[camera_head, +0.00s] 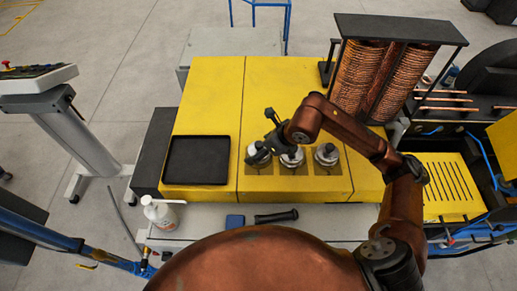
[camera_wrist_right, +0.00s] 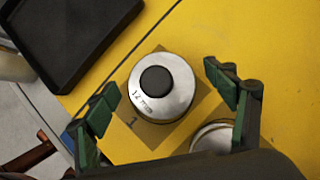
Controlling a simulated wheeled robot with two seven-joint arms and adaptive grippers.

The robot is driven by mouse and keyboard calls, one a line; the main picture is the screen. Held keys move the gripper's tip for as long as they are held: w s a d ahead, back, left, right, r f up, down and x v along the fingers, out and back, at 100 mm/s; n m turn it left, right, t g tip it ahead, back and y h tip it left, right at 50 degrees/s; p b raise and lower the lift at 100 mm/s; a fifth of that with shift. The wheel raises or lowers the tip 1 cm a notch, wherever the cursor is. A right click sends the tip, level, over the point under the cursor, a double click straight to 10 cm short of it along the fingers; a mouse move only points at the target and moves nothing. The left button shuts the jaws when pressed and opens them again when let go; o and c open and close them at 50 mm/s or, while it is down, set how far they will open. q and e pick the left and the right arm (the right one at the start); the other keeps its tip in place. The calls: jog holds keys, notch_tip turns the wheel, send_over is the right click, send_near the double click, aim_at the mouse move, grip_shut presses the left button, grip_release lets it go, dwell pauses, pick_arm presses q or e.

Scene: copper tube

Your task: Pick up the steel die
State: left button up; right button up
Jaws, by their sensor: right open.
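Three steel dies stand in a row on the yellow table top (camera_head: 210,110): a left die (camera_head: 257,157), a middle die (camera_head: 292,160) and a right die (camera_head: 326,155). My right gripper (camera_head: 269,135) is open over the left die and partly covers it. A second die (camera_wrist_right: 213,137) shows partly, cut off by the gripper. My left gripper is out of view.
An empty black tray (camera_head: 197,160) lies left of the dies. A white bottle (camera_head: 160,213), a blue block (camera_head: 235,222) and a dark handled tool (camera_head: 276,216) are on the near grey ledge. A rack of copper coils (camera_head: 358,75) stands at back right. The yellow top behind the dies is clear.

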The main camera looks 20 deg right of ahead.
jog(key=shift+w+f, duration=0.1)
jog(key=shift+f, duration=0.05)
jog(key=shift+c, duration=0.2)
jog(key=c, duration=2)
grip_shut()
